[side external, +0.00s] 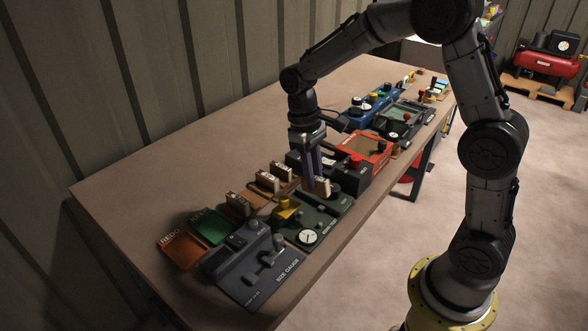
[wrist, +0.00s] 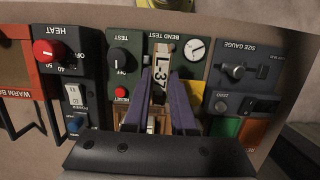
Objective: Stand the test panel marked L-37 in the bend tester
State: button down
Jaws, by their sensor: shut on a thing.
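The L-37 test panel, a pale slab with black lettering, shows upright between my fingers in the wrist view (wrist: 160,72). It also shows in the side view (side external: 322,187). My gripper (wrist: 165,86), with purple fingers, is shut on it. In the side view my gripper (side external: 315,178) points down over the far part of the bend tester. The bend tester (wrist: 134,74) is a green box with a white dial, a black knob and a red reset button; it also shows in the side view (side external: 326,225). I cannot tell whether the panel's foot touches the tester.
The grey size gauge (side external: 252,265), green tray (side external: 210,226) and orange redo tray (side external: 182,250) are at left. The dark heat unit (wrist: 80,68) is close beside the tester. The table's left rear is bare.

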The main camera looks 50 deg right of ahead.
jog(key=shift+w+x, duration=0.2)
jog(key=shift+x, duration=0.85)
jog(key=shift+w+x, duration=0.25)
jog(key=shift+x, duration=0.75)
jog(key=shift+w+x, duration=0.2)
jog(key=shift+x, duration=0.85)
jog(key=shift+f, duration=0.6)
jog(key=c, duration=0.7)
grip_release()
jog(key=shift+o, duration=0.2)
